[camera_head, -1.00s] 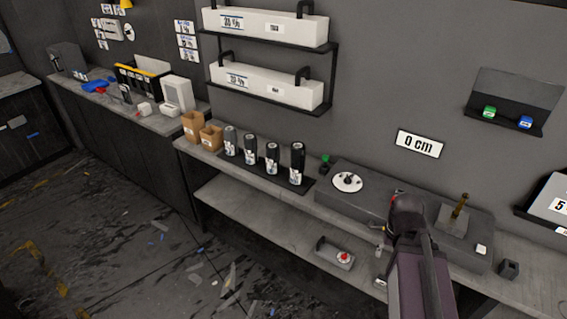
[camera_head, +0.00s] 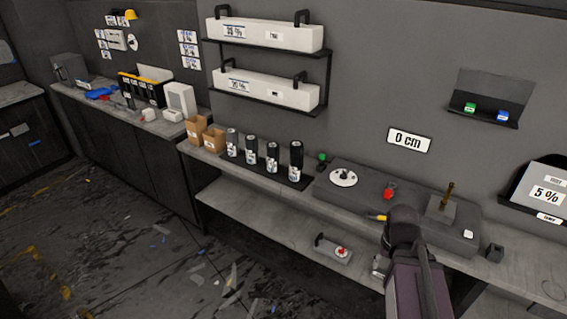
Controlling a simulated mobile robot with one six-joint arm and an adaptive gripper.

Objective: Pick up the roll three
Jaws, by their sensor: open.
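Several dark upright cylinders with white labels, likely the rolls, stand in a row on a black mat on the counter. From left to right they include the first (camera_head: 232,143), the second (camera_head: 252,150) and the third (camera_head: 272,158), then a taller-looking one (camera_head: 296,161) at the right end. Their labels are too small to read, so I cannot tell by marking which is roll three. My arm rises at the lower right, in front of the machine and well to the right of the cylinders. My gripper's fingers cannot be made out.
A grey machine (camera_head: 345,199) with a white disc and a red knob stands right of the cylinders. Cardboard boxes (camera_head: 213,141) stand left of them. White long boxes (camera_head: 265,36) sit on wall shelves above. A small red-buttoned device (camera_head: 334,251) lies on the lower shelf.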

